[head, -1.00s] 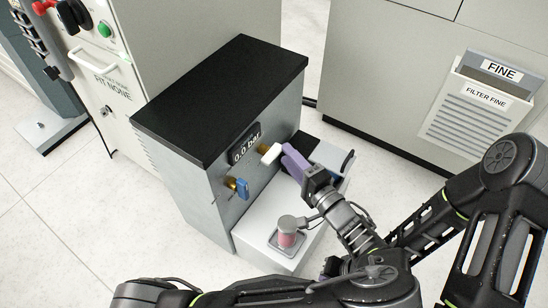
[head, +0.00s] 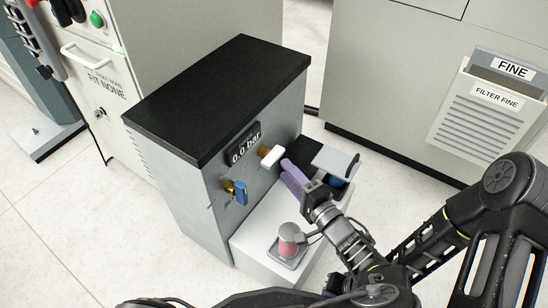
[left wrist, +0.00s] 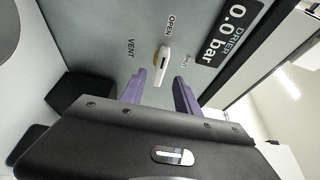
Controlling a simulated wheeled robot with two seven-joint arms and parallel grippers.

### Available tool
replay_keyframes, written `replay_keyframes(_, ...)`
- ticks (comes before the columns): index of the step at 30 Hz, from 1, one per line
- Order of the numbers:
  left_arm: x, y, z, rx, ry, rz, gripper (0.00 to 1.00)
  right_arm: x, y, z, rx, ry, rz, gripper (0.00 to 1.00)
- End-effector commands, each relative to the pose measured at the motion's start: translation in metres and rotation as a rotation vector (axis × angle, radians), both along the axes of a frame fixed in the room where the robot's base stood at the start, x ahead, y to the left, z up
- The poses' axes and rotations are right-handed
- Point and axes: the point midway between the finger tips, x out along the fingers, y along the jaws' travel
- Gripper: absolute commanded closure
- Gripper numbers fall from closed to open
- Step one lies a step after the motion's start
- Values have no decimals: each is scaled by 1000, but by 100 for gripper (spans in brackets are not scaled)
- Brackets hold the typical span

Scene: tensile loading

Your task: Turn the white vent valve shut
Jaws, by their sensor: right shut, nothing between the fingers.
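The white vent valve (head: 271,157) has a white lever on a brass stem and sits on the grey front panel of the drier. In the left wrist view the lever (left wrist: 163,60) shows beyond the fingertips, with an OPEN label past one end, SHUT beside it and VENT nearby. The lever's long side runs toward the OPEN label. My left gripper (head: 288,170) has purple fingers and is just right of and below the valve, apart from it. In the left wrist view its fingers (left wrist: 158,90) are spread with nothing between them. I cannot make out my right gripper.
A blue-handled valve (head: 240,191) is left on the same panel, under the 0.0 bar display (head: 244,145). A white ledge with a pink-and-grey cup (head: 288,240) juts out below. A grey plate (head: 334,161) stands right of the fingers. A cabinet with a FILTER FINE holder (head: 484,105) is behind.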

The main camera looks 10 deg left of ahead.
Motion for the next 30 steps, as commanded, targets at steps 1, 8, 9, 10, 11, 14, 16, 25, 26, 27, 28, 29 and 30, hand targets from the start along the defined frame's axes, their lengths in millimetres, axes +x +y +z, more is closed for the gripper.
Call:
replay_keyframes(1, 4, 5, -2, 0, 0, 3, 62, 0, 0, -4, 0, 0, 0, 100)
replay_keyframes(8, 28, 31, -3, 1, -1, 5, 62, 2, -1, -15, 3, -2, -2, 100)
replay_keyframes(9, 33, 35, -3, 1, -1, 4, 62, 3, -1, -16, 3, -2, -2, 100)
replay_keyframes(10, 36, 38, -3, -1, -1, 4, 62, 3, -1, -17, 3, -2, -2, 100)
replay_keyframes(11, 38, 40, -3, 0, -1, 4, 62, 3, -1, -18, 3, -2, -2, 100)
replay_keyframes(14, 45, 47, -2, 0, 0, 3, 62, 4, -1, -20, 4, -2, -2, 100)
replay_keyframes(16, 48, 49, -1, 0, 0, 2, 62, 4, -1, -21, 4, -2, -2, 100)
replay_keyframes(25, 49, 50, 0, 1, -1, 2, 64, 4, -1, -20, 5, -2, -3, 100)
replay_keyframes(26, 49, 50, 0, 1, -1, 2, 67, 4, -1, -20, 5, -2, -2, 100)
replay_keyframes(27, 48, 50, 0, 1, -1, 2, 70, 4, -1, -20, 4, -2, -3, 100)
replay_keyframes(28, 49, 50, 0, 1, -1, 2, 72, 4, -1, -20, 4, -2, -3, 100)
replay_keyframes(29, 49, 50, 0, 1, -1, 2, 75, 4, -1, -20, 4, -2, -3, 100)
replay_keyframes(30, 49, 50, 0, 1, -1, 2, 78, 4, -1, -20, 4, -2, -3, 100)
